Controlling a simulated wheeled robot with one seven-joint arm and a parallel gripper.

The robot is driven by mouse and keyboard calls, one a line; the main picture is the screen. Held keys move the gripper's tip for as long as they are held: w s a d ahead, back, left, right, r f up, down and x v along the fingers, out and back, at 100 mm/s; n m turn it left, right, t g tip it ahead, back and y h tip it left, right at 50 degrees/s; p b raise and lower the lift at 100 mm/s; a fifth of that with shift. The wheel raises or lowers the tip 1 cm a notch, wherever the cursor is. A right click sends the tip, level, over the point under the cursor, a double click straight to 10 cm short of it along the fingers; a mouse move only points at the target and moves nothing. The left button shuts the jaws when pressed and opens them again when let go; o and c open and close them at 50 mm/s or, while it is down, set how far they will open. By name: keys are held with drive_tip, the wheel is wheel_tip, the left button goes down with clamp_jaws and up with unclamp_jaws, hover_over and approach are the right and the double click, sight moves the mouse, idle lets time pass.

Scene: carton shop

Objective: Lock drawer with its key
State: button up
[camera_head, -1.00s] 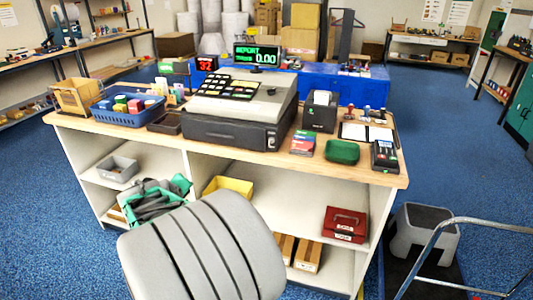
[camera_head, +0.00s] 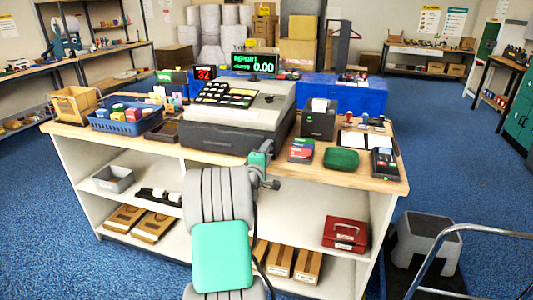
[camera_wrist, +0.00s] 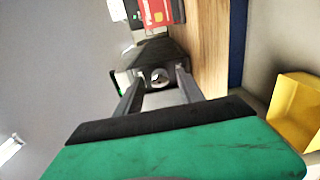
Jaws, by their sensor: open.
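The grey cash register (camera_head: 243,108) stands on the counter, with a dark drawer (camera_head: 210,138) under it that looks shut. My gripper (camera_head: 273,184) is just in front of the counter edge, right of and below the drawer front, turned towards the right. In the wrist view my gripper (camera_wrist: 158,82) has its two dark fingers apart. A dark shape with a small round metallic spot shows between or beyond the fingertips; I cannot tell what it is. I cannot make out a key or the drawer's keyhole in either view.
On the counter (camera_head: 375,178) are a blue basket (camera_head: 125,118), a printer (camera_head: 319,122), a green dish (camera_head: 341,159) and a card terminal (camera_head: 384,164). A red box (camera_head: 345,233) sits on the shelf below. A yellow bin (camera_wrist: 296,108) shows in the wrist view. A step stool (camera_head: 422,240) stands right.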

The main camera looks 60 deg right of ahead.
drive_tip(key=shift+c, duration=0.4)
clamp_jaws()
drive_tip(key=shift+f+m+b, duration=0.25)
drive_tip(key=shift+m+b, duration=0.05)
drive_tip(key=shift+b, duration=0.5)
drive_tip(key=shift+m+b, duration=0.3)
drive_tip(key=shift+b, duration=0.05)
drive_tip(key=shift+r, duration=0.25)
drive_tip(key=shift+o, duration=0.4)
unclamp_jaws()
